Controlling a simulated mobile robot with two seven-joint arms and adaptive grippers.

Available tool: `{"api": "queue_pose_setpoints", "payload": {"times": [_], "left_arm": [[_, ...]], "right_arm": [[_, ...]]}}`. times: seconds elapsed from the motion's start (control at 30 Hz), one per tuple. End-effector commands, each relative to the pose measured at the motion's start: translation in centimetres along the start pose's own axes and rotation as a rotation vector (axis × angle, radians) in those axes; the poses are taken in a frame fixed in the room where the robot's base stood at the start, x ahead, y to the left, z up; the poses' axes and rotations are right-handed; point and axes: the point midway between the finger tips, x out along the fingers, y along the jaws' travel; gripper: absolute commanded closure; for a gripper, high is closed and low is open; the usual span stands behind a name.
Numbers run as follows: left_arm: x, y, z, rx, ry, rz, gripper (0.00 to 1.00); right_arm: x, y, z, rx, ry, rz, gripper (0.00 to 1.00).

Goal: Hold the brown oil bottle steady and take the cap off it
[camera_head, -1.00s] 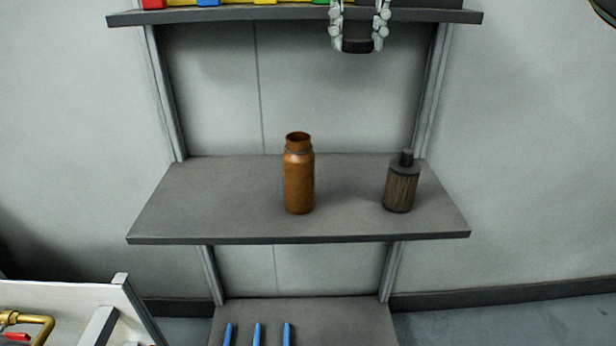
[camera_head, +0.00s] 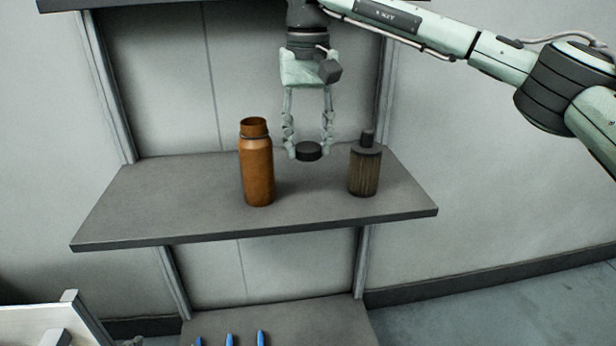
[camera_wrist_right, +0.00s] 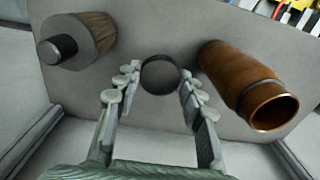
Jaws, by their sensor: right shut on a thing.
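The brown oil bottle (camera_head: 258,172) stands upright on the middle shelf, its mouth open and bare, with no gripper touching it. It also shows in the right wrist view (camera_wrist_right: 237,78), at the right. My right gripper (camera_head: 308,150) points down between the brown bottle and a smaller dark bottle, its fingers shut on a round black cap (camera_head: 309,153). The cap also shows between the fingertips in the right wrist view (camera_wrist_right: 160,76). It is low over the back part of the shelf; I cannot tell whether it touches. My left gripper is not in view.
The small dark ribbed bottle (camera_head: 365,172) with a black top stands right of the cap on the grey shelf (camera_head: 160,212). The shelf's left part is clear. Blue items (camera_head: 230,340) stand on the lower shelf. An upper shelf edge (camera_head: 150,4) runs above.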

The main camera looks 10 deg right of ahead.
Motion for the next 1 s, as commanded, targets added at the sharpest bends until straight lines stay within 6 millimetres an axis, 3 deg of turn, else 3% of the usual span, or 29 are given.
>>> {"api": "queue_pose_setpoints", "payload": {"times": [0.1,0.3,0.53,1.0], "left_arm": [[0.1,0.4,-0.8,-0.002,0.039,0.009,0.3],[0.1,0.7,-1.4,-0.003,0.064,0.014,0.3],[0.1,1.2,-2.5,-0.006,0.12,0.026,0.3],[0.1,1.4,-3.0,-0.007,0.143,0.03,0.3]], "right_arm": [[1.9,0.1,0.0,0.0,-0.001,0.0,0.95],[3.1,0.0,0.0,0.0,0.001,0.0,0.95],[6.4,0.0,0.0,-0.001,-0.001,0.001,0.95],[7.0,0.0,0.0,0.0,0.001,0.0,0.95]]}}
